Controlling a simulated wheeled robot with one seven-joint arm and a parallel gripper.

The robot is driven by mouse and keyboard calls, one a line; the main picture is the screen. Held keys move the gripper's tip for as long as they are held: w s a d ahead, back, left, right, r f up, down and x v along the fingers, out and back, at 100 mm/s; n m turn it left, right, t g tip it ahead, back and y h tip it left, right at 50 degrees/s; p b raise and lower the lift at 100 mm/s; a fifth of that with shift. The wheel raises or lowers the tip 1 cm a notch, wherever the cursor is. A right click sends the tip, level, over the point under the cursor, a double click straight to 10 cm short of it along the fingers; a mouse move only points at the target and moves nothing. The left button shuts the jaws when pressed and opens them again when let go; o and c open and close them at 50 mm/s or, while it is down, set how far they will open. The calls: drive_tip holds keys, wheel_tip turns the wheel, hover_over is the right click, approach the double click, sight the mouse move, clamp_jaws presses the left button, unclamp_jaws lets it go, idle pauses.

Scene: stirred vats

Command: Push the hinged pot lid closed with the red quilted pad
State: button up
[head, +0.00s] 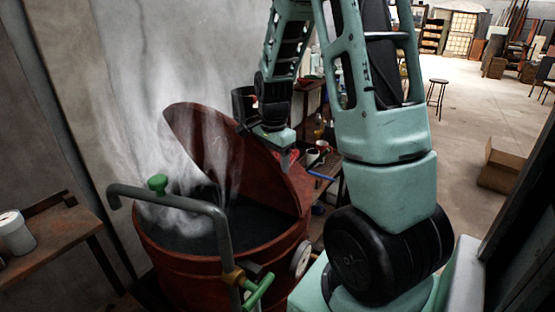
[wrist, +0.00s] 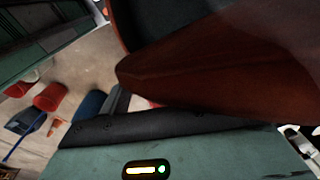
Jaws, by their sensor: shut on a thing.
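The reddish-brown pot (head: 190,268) stands at lower left in the head view, with dark contents and steam rising. Its hinged lid (head: 215,145) is raised and tilted, leaning up to the left from the right side of the rim. The lid fills the upper right of the wrist view (wrist: 215,75), very near the gripper. My gripper (head: 287,160) is on the outer, right side of the lid, pointing down. It is shut on the red quilted pad, of which only a small red patch (head: 293,154) shows. Whether the pad touches the lid cannot be told.
A grey pipe with a green valve (head: 158,184) arches in front of the pot. A bench (head: 55,237) with a white container (head: 14,232) is at left. Behind the gripper is a cluttered table with a white cup (head: 313,157). Open floor lies at right, with a cardboard box (head: 503,170).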

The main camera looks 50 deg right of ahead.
sight(270, 180)
drive_tip(key=shift+g+y, duration=0.3)
drive_tip(key=a+f, duration=0.1)
drive_tip(key=s+a+f, duration=0.1)
drive_tip(key=a+f, duration=0.1)
drive_tip(key=shift+s+a, duration=0.35)
drive_tip(key=shift+s, duration=0.05)
drive_tip(key=shift+s+a+m, duration=0.1)
drive_tip(key=shift+m, duration=0.2)
drive_tip(key=shift+a, duration=0.15)
drive_tip(key=shift+w+a, duration=0.65)
drive_tip(key=shift+a, duration=0.1)
drive_tip(key=shift+w+d, duration=0.1)
drive_tip(key=shift+w, duration=0.05)
drive_tip(key=shift+d+r, duration=0.1)
drive_tip(key=shift+d, duration=0.2)
drive_tip(key=shift+d, duration=0.15)
